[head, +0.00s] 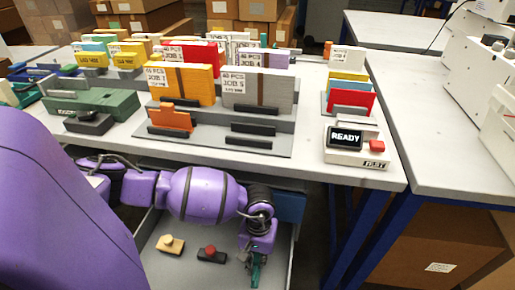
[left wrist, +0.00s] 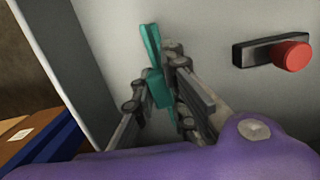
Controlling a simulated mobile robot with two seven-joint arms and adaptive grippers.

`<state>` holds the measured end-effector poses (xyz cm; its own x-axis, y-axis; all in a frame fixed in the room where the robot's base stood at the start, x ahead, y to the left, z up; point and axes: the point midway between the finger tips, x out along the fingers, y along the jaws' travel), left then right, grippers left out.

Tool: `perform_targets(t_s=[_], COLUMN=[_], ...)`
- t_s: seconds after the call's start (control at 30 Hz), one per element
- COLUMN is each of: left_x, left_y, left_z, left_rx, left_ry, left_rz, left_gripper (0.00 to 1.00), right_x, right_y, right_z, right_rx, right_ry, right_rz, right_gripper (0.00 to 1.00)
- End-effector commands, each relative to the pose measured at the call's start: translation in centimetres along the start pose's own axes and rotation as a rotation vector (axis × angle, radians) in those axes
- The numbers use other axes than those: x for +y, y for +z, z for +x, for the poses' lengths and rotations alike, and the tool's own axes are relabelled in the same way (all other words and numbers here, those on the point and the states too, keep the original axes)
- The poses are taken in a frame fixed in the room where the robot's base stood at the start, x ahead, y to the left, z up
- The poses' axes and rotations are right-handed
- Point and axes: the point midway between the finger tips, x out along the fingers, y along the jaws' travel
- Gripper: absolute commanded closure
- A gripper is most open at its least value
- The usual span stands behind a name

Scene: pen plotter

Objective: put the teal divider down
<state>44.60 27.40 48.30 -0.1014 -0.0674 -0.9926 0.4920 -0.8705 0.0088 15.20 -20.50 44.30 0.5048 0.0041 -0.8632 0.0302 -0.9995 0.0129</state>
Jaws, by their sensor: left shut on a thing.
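The teal divider (head: 256,270) is a thin upright piece held in my left gripper (head: 257,257), low in the open drawer (head: 222,275) under the table. In the left wrist view the divider (left wrist: 153,58) stands between the two fingers of the gripper (left wrist: 158,98), near a pale panel. The gripper is shut on it. Its lower part is hidden by the fingers, and I cannot tell whether it touches the drawer floor. My right gripper is not in view.
In the drawer lie a black block with a red knob (head: 210,252) and a tan block with a knob (head: 171,243), left of the gripper. The table edge (head: 315,175) overhangs behind. Racks of job cards and a READY display (head: 345,138) stand on top.

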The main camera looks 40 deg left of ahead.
Motion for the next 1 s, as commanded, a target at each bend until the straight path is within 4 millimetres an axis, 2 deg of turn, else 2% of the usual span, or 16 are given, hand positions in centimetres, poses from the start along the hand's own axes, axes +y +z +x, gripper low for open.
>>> perform_targets(t_s=[0.2, 0.23, 0.37, 0.77, 0.87, 1.0], left_x=[0.0, 0.0, 0.0, 0.0, 0.0, 0.0], left_y=[-0.1, 0.0, 0.0, 0.0, -0.1, -0.2], left_z=[0.3, 0.3, 0.2, -0.3, -1.7, -4.7], left_rx=[0.0, 0.0, 0.0, 0.001, 0.004, 0.006], left_ry=[0.0, 0.0, 0.0, 0.002, 0.002, 0.001], left_rz=[0.0, 0.0, 0.0, 0.0, 0.002, 0.002], left_gripper=[1.0, 0.87, 0.7, 0.69, 0.69, 0.69], right_x=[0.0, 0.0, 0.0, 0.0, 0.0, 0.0], right_y=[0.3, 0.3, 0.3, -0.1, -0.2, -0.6], right_z=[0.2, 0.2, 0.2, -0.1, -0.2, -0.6], right_rx=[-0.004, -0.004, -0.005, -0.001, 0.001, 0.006], right_ry=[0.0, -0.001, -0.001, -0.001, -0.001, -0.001], right_rz=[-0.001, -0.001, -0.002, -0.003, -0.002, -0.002], right_gripper=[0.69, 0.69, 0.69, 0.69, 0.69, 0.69])
